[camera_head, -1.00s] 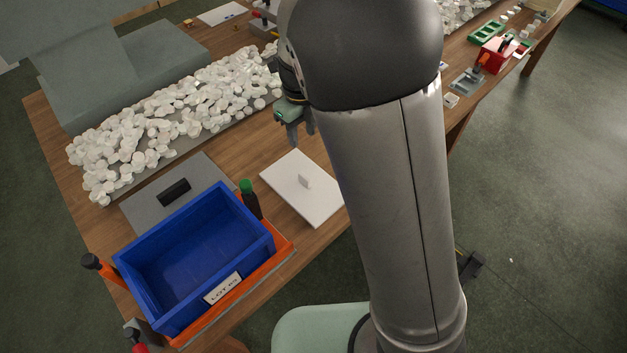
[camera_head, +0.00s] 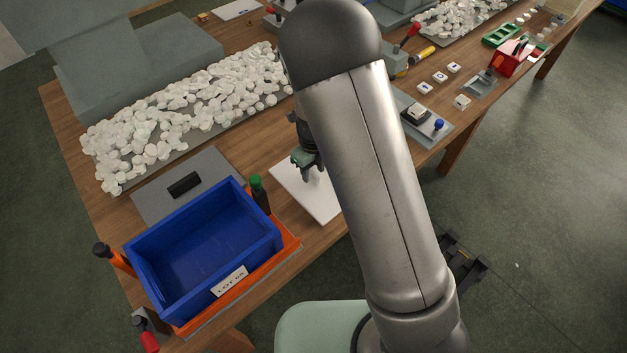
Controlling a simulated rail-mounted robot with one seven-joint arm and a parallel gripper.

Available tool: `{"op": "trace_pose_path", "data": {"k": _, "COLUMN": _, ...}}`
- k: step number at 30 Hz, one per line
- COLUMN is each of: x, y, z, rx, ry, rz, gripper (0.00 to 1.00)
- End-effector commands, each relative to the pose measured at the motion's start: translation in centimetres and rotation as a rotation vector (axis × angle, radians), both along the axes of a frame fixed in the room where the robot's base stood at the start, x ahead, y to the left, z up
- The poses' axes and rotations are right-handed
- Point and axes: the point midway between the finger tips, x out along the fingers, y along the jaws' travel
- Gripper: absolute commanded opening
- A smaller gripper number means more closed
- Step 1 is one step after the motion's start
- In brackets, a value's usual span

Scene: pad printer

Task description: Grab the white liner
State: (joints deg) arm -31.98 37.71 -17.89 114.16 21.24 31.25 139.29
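A flat white board (camera_head: 322,208) lies on the wooden table to the right of the blue bin. A small white upright piece (camera_head: 314,178) stands on it, and it looks like the white liner. My gripper (camera_head: 308,170) points down over the board, right at the small piece. Its fingers look apart, and the upper part of the piece is partly hidden behind them. I cannot tell whether the fingers touch it. My arm covers the board's right side.
A blue bin (camera_head: 262,238) with a lot label sits in an orange holder, with a green-capped bottle (camera_head: 259,192) at its corner. Many white caps (camera_head: 165,135) fill a long tray. Small tiles and a red box (camera_head: 512,58) stand right.

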Motion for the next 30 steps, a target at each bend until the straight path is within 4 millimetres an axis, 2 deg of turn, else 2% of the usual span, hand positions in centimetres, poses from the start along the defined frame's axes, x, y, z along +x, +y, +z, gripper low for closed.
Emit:
{"op": "trace_pose_path", "data": {"k": 3, "x": -0.1, "y": -0.1, "z": -1.7, "rx": -0.003, "ry": 0.003, "rz": -0.001, "gripper": 0.38}}
{"op": "trace_pose_path", "data": {"k": 6, "x": -0.1, "y": -0.1, "z": -2.3, "rx": -0.001, "ry": 0.0, "rz": -0.001, "gripper": 0.38}}
{"op": "trace_pose_path", "data": {"k": 13, "x": -0.1, "y": -0.1, "z": -2.5, "rx": -0.002, "ry": -0.001, "rz": 0.0, "gripper": 0.38}}
{"op": "trace_pose_path", "data": {"k": 14, "x": -0.1, "y": -0.1, "z": -2.5, "rx": -0.002, "ry": -0.001, "rz": 0.0, "gripper": 0.33}}
{"op": "trace_pose_path", "data": {"k": 17, "x": -0.1, "y": -0.1, "z": -2.5, "rx": -0.002, "ry": -0.001, "rz": 0.0, "gripper": 0.05}}
{"op": "trace_pose_path", "data": {"k": 18, "x": -0.1, "y": -0.1, "z": -2.5, "rx": -0.002, "ry": -0.001, "rz": 0.0, "gripper": 0.0}}
{"op": "trace_pose_path", "data": {"k": 30, "x": 0.0, "y": -0.1, "z": -2.1, "rx": -0.001, "ry": -0.002, "rz": 0.0, "gripper": 0.0}}
